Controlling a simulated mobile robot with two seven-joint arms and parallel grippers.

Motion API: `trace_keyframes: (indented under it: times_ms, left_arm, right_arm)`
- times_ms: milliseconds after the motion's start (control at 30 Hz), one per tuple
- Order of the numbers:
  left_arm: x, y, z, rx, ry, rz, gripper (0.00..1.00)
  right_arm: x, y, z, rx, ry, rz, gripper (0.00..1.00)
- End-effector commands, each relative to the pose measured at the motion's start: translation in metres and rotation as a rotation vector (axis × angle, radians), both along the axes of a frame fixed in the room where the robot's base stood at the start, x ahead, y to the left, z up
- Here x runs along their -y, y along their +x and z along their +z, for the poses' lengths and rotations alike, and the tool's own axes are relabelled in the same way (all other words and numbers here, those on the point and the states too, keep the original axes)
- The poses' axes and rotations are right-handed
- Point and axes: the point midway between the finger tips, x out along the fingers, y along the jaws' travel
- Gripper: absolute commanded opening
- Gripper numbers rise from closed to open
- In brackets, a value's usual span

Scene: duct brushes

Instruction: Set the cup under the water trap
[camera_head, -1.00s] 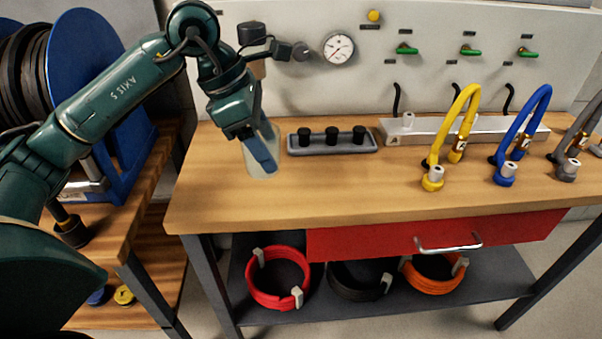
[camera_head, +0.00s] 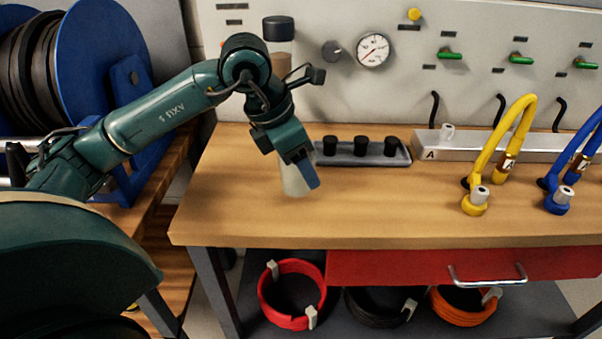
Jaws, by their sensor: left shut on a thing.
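A pale, translucent cup (camera_head: 293,181) is upright at the left part of the workbench, partly hidden by my gripper. My left gripper (camera_head: 304,172) is shut on it. I cannot tell whether the cup's base touches the bench top. The water trap, with a black cap (camera_head: 278,28) and a brownish bowl (camera_head: 283,64), is on the grey panel behind. My arm hides the lower part of its bowl. The cup is in front of the trap and lower in the picture. My right gripper is not in view.
A grey tray with black knobs (camera_head: 362,152) lies just right of the cup. Farther right are a metal manifold (camera_head: 430,145) and a yellow hose (camera_head: 487,150). The front of the wooden bench top (camera_head: 380,215) is clear. A blue reel (camera_head: 90,50) stands at left.

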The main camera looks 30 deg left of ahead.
Motion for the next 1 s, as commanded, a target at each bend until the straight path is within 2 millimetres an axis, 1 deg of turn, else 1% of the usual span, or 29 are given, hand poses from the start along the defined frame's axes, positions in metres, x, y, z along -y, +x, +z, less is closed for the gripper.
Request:
trace_keyframes:
  times_ms: [33, 133, 367, 500, 533, 800, 1000]
  left_arm:
    - [0.000, -0.001, -0.011, -0.007, 0.001, 0.000, 0.36]
    - [0.000, -0.001, -0.023, -0.005, 0.001, -0.001, 0.36]
    - [0.000, 0.000, -0.023, -0.001, 0.000, -0.001, 0.36]
    - [0.000, 0.000, -0.028, -0.001, 0.000, -0.001, 0.36]
    - [0.000, 0.000, -0.028, -0.001, 0.000, -0.001, 0.59]
    - [0.000, 0.000, -0.027, -0.002, 0.000, 0.000, 0.80]
    - [0.000, 0.000, -0.026, -0.001, 0.000, 0.000, 0.80]
  right_arm:
    - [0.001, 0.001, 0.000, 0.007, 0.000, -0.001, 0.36]
    - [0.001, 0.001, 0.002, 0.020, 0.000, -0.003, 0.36]
    - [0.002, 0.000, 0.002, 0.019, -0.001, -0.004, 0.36]
    - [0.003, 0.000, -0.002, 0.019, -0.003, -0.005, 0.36]
    - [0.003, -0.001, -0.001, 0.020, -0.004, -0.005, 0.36]
    - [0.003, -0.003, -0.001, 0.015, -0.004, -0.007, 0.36]
    - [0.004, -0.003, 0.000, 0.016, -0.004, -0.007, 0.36]
